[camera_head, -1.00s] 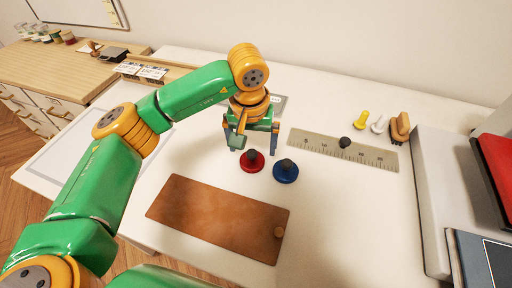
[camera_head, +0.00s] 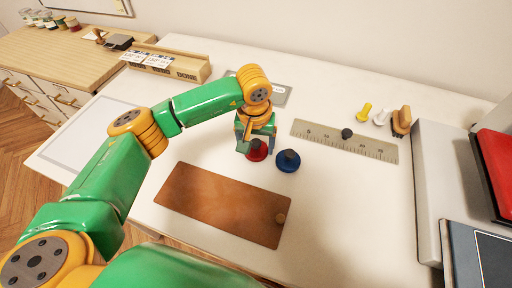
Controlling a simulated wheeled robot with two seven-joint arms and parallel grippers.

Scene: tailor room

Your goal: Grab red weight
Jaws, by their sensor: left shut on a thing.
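The red weight (camera_head: 257,153) is a small round disc on the white table, behind the leather piece. My left gripper (camera_head: 255,141) reaches down onto it from above and is shut on it. The fingers hide the weight's upper part, and I cannot tell whether it has left the table. A blue weight (camera_head: 288,162) with a dark knob stands just to the right, apart from the red one. My right gripper is not in view.
A brown leather piece (camera_head: 222,204) lies in front. A metal ruler (camera_head: 345,141) with a dark knob lies behind right. Yellow and white pieces (camera_head: 364,111) and a wooden brush (camera_head: 401,121) stand farther back. A grey machine (camera_head: 440,190) bounds the right. A wooden box (camera_head: 170,66) stands back left.

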